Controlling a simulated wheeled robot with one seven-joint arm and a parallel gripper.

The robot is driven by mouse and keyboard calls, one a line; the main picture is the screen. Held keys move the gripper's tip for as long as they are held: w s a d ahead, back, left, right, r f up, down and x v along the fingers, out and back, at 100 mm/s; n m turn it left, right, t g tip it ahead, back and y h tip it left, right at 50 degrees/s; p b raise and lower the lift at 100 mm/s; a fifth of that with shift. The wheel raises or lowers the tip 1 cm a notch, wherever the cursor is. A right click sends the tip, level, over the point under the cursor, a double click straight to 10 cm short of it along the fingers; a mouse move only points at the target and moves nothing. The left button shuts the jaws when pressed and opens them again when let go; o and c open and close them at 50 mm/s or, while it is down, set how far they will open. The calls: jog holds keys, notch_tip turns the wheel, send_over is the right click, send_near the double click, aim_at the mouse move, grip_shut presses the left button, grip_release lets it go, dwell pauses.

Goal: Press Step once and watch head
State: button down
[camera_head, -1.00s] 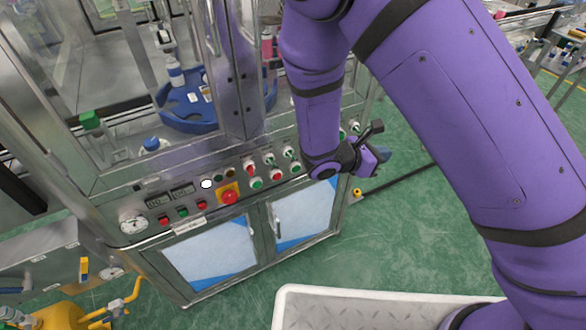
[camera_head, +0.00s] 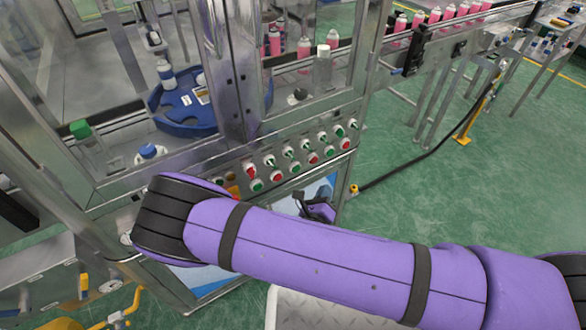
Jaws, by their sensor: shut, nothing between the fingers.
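The control panel (camera_head: 280,164) of the steel machine carries rows of red and green buttons and selector switches. Its labels are too small to read, so I cannot tell which button is Step. A green button (camera_head: 257,185) and a red button (camera_head: 345,144) show in these rows. My gripper (camera_head: 299,196) is shut and empty, just below the panel and apart from the buttons. Behind the glass, a head-like metal part (camera_head: 153,39) hangs over the blue round turntable (camera_head: 187,130), which holds a white-capped bottle (camera_head: 166,76).
A conveyor (camera_head: 415,35) with several pink cans runs to the back right. A cable (camera_head: 410,170) lies on the green floor to the right. The right floor is mostly open.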

aim_at(296, 168)
jog(key=f+n+y, duration=0.1)
jog(key=a+f+n+y, duration=0.1)
jog(key=shift+s+a+f+n+t, duration=0.2)
jog(key=shift+f+n+t, duration=0.1)
jog(key=shift+f+n, duration=0.1)
jog(key=shift+w+a, duration=0.1)
jog(key=w+a, duration=0.4)
jog(key=w, duration=0.3)
jog(key=shift+a, duration=0.35)
jog(key=shift+w+a, duration=0.15)
jog(key=shift+w, duration=0.05)
dwell(1.9)
jog(key=shift+w+a, duration=0.1)
jog(key=shift+w, duration=0.1)
jog(key=shift+w+a+r, duration=0.1)
jog(key=shift+w+a, duration=0.1)
jog(key=shift+w, duration=0.1)
dwell(0.8)
jog(key=shift+s+d, duration=0.1)
jog(key=shift+s, duration=0.05)
jog(key=shift+s+d, duration=0.35)
jog(key=shift+s, duration=0.2)
